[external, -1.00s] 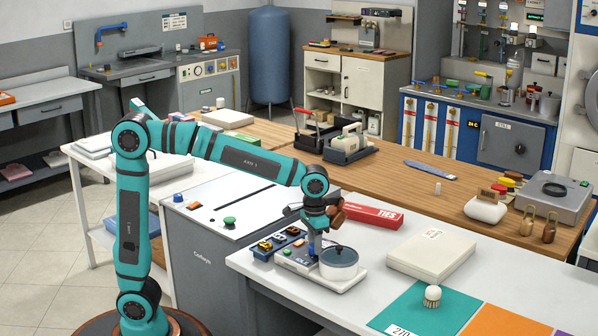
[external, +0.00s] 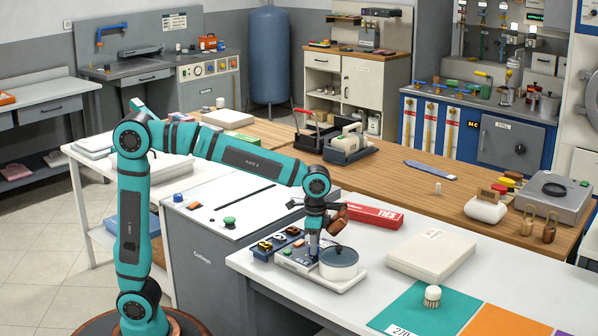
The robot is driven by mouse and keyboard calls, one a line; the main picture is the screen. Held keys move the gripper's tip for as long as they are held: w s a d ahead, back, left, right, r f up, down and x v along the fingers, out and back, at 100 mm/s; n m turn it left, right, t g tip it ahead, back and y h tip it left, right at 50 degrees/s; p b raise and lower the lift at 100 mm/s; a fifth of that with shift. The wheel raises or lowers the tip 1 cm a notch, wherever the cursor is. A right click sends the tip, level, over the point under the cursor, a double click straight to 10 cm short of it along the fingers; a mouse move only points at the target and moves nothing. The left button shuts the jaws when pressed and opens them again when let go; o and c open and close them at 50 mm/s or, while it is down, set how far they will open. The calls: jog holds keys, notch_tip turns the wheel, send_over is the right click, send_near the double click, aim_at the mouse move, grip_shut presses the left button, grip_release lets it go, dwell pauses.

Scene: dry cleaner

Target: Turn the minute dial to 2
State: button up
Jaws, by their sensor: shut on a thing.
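A small grey-and-white machine (external: 292,259) with a round grey drum (external: 339,264) sits on the white counter in the external view. My gripper (external: 314,254) points straight down over its control panel, just left of the drum. Its fingers are shut on a small part of the panel, which I take to be the minute dial. The dial itself and its number marks are hidden by the fingers or too small to read.
A pale flat case (external: 430,254) and a brush (external: 432,296) on a teal mat (external: 405,312) lie to the right.

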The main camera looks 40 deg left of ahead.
dwell(0.4)
jog(key=o, duration=1)
jog(key=r, duration=1.7)
jog(key=shift+w+a+r, duration=0.15)
jog(key=shift+w+r, duration=0.05)
jog(key=shift+w, duration=0.05)
